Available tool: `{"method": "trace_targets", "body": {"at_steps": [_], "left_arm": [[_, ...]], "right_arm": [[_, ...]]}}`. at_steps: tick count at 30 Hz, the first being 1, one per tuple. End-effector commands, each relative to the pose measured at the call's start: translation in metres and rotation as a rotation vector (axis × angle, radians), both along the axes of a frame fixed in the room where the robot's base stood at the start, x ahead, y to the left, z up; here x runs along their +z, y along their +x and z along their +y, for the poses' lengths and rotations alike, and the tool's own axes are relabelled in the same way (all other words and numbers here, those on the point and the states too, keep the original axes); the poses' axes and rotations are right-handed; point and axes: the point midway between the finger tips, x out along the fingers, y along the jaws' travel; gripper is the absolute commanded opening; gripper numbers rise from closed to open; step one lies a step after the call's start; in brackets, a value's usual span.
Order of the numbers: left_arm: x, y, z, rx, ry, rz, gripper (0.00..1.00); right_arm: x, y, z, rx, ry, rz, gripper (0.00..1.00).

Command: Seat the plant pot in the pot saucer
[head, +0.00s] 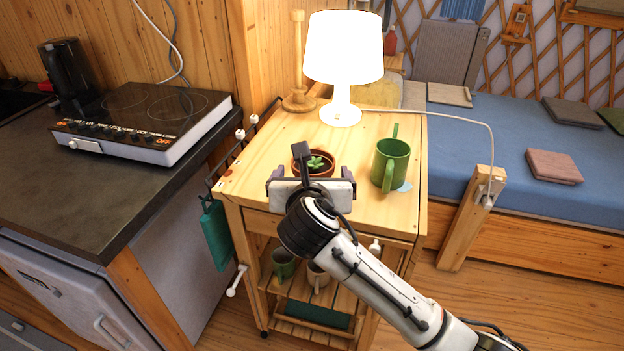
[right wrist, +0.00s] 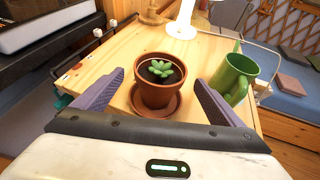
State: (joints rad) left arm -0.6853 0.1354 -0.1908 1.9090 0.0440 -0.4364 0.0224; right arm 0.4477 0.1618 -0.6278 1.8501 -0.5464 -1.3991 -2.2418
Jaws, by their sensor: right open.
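The plant pot (right wrist: 150,92) is terracotta, with dark soil and a small green succulent. It stands upright on the wooden cart top; it also shows in the head view (head: 330,164), partly hidden by my gripper. The pot saucer (right wrist: 170,111) is brown, and its rim shows around the pot's base. The pot appears to stand in it, roughly central; its underside is hidden. My right gripper (head: 311,176) is open and empty, its purple fingers apart on either side of the pot and nearer the camera. No contact with the pot shows. My left gripper is not in view.
A lit white lamp (head: 342,70) and a wooden stand (head: 298,100) are behind. The cart's front left top is bare. A dark counter with a hob (head: 145,115) is left; a bed is right.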

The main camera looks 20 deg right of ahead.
Motion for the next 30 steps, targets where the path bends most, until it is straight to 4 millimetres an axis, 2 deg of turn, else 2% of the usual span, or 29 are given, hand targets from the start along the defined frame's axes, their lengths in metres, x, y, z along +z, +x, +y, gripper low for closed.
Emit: {"method": "trace_targets", "body": {"at_steps": [3, 9, 14, 17, 20, 23, 24, 26, 27, 30], "left_arm": [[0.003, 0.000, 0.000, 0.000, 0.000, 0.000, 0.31], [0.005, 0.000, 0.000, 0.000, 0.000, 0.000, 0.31], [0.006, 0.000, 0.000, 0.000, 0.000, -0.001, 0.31], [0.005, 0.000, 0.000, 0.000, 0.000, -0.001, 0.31], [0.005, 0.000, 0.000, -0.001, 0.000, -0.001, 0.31], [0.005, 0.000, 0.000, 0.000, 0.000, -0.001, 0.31], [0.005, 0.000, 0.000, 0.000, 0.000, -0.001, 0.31], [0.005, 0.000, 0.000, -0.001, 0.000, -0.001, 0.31], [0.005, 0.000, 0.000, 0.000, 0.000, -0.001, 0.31], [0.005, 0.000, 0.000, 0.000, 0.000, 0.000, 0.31]], "right_arm": [[0.011, -0.023, 0.008, 0.002, 0.000, -0.001, 0.91], [0.022, -0.048, 0.016, 0.000, 0.001, -0.001, 0.91], [0.024, -0.056, 0.019, 0.000, 0.000, 0.001, 0.91], [0.018, -0.057, 0.020, -0.003, 0.026, 0.004, 0.91], [-0.010, -0.061, 0.023, -0.021, 0.158, 0.015, 0.91], [-0.062, -0.074, 0.030, -0.077, 0.429, 0.039, 0.91], [-0.086, -0.082, 0.034, -0.119, 0.568, 0.054, 0.91], [-0.123, -0.099, 0.038, -0.203, 0.793, 0.072, 0.91], [-0.146, -0.111, 0.040, -0.273, 0.944, 0.085, 0.91], [-0.198, -0.148, 0.043, -0.488, 1.312, 0.110, 0.91]]}}
